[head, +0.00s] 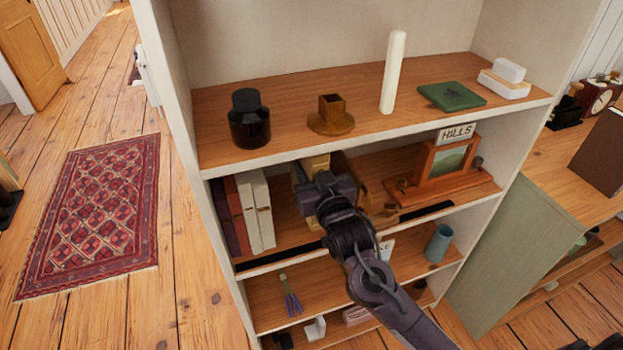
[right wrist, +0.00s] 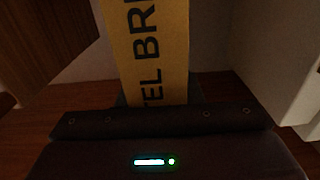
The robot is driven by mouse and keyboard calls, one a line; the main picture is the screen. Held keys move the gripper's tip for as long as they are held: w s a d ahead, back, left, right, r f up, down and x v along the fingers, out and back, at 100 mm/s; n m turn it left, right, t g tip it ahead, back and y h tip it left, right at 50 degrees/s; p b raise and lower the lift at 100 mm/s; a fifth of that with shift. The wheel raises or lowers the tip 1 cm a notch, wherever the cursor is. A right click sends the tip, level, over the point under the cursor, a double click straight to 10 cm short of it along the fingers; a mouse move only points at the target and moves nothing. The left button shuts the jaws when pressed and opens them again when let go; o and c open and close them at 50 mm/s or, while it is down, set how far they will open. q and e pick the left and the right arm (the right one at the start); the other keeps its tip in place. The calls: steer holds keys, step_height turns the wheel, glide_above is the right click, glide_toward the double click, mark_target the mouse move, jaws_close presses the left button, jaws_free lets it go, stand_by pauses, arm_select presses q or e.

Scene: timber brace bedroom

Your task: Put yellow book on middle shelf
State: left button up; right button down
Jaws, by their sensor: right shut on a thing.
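The yellow book (head: 318,163) stands upright over the middle shelf (head: 288,232), partly hidden behind my right gripper (head: 324,190). Its spine with black lettering shows in the right wrist view (right wrist: 150,45). My right gripper is shut on the book's spine; its fingertips are hard to make out in the dark. I cannot tell whether the book's bottom touches the shelf board. My left gripper is in neither view.
White books (head: 257,210) and dark red books (head: 231,210) stand left of the gripper. A brown wooden piece (head: 350,180) and a framed picture stand (head: 445,165) are to the right. The upper shelf (head: 285,95), holding several objects, lies just above.

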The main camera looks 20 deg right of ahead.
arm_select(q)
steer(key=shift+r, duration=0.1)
arm_select(e)
steer(key=shift+f, duration=1.4)
steer(key=shift+s+f, duration=0.1)
steer(key=c, duration=1)
jaws_free()
steer(key=shift+f, duration=0.1)
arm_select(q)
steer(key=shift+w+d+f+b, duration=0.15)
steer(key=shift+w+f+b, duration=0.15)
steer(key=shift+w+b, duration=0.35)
arm_select(e)
steer(key=s, duration=1.2)
steer(key=shift+d, duration=0.2)
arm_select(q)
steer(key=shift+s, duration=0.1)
